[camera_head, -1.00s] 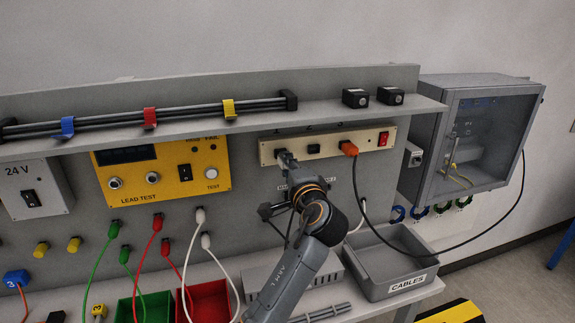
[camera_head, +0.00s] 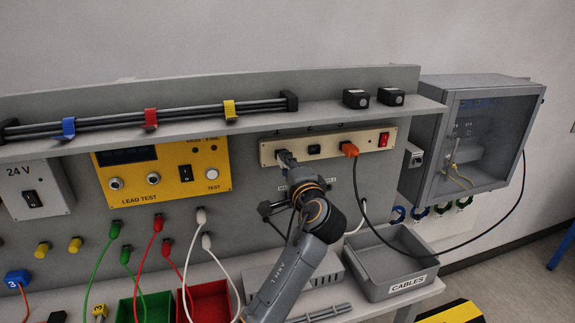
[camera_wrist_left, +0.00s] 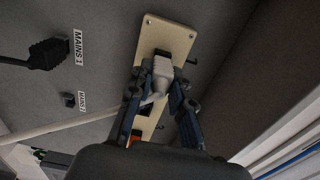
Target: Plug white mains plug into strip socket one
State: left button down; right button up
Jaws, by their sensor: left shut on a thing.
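The cream socket strip (camera_head: 376,136) is fixed along the grey panel below the shelf. My left gripper (camera_head: 285,158) is at its left-end socket and covers most of it in the head view. In the left wrist view my left gripper (camera_wrist_left: 164,88) is shut on the white plug (camera_wrist_left: 162,70). The plug's front meets the dark end socket of the strip (camera_wrist_left: 172,32); how deep it sits cannot be told. A white cable (camera_wrist_left: 110,118) runs from it. The middle socket (camera_head: 314,149) is empty. My right gripper is not in view.
An orange plug (camera_head: 349,149) is in the strip's third socket, beside a red switch (camera_head: 383,140). A black plug (camera_wrist_left: 48,54) sits in the panel near a MAINS label. The CABLES tray (camera_head: 400,292) stands below right. The shelf (camera_head: 240,122) overhangs the strip.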

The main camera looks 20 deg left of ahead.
pick_arm(q)
jog(key=shift+w+a, duration=0.15)
jog(key=shift+w, duration=0.05)
jog(key=c, duration=1.1)
grip_release()
jog(key=shift+c, duration=0.2)
